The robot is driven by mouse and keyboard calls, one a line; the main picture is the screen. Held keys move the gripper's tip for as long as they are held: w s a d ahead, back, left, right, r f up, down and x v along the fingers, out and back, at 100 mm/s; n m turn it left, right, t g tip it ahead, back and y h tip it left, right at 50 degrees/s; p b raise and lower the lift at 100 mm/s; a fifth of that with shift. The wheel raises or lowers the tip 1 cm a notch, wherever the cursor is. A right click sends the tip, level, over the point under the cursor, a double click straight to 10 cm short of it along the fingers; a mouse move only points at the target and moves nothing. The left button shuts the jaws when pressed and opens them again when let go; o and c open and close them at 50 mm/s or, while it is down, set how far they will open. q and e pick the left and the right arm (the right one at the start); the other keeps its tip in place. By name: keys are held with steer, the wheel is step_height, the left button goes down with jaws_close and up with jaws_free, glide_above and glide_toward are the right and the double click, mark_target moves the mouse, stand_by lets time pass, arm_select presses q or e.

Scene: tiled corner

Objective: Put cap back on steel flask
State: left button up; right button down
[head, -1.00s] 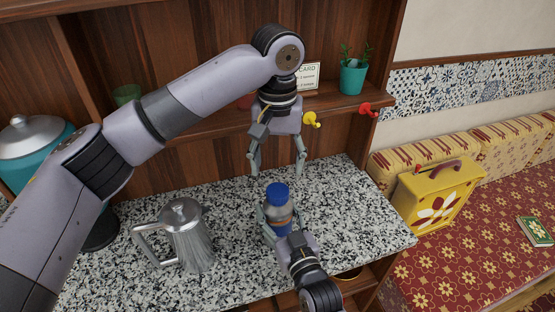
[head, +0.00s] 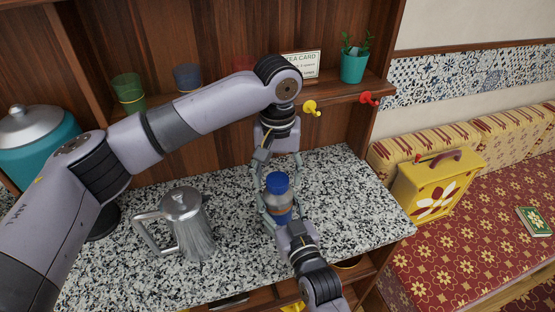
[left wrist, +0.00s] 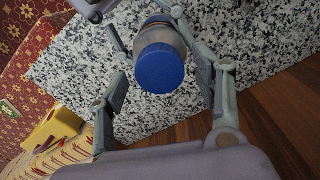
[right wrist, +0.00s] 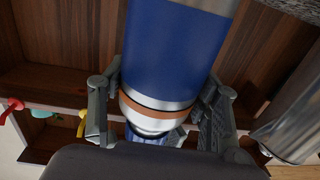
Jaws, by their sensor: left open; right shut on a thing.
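The steel flask (head: 278,208) stands upright above the granite counter, with a blue body, orange band and steel shoulder in the right wrist view (right wrist: 172,50). The blue cap (head: 277,183) sits at the top of the flask, and it also shows in the left wrist view (left wrist: 159,68). I cannot tell whether it is fully seated. My right gripper (head: 279,217) is shut on the flask body from the front. My left gripper (head: 278,175) points down from above, open, with its fingers on either side of the cap. Contact with the cap cannot be seen.
A steel pot (head: 186,225) stands on the counter (head: 345,205) left of the flask. A teal urn (head: 38,145) is at far left. The shelf behind holds a green cup (head: 128,92), a card (head: 300,64) and a potted plant (head: 354,66). The counter's right side is clear.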

arm_select(q)
steer(key=shift+f, duration=0.55)
steer(key=shift+c, duration=0.5)
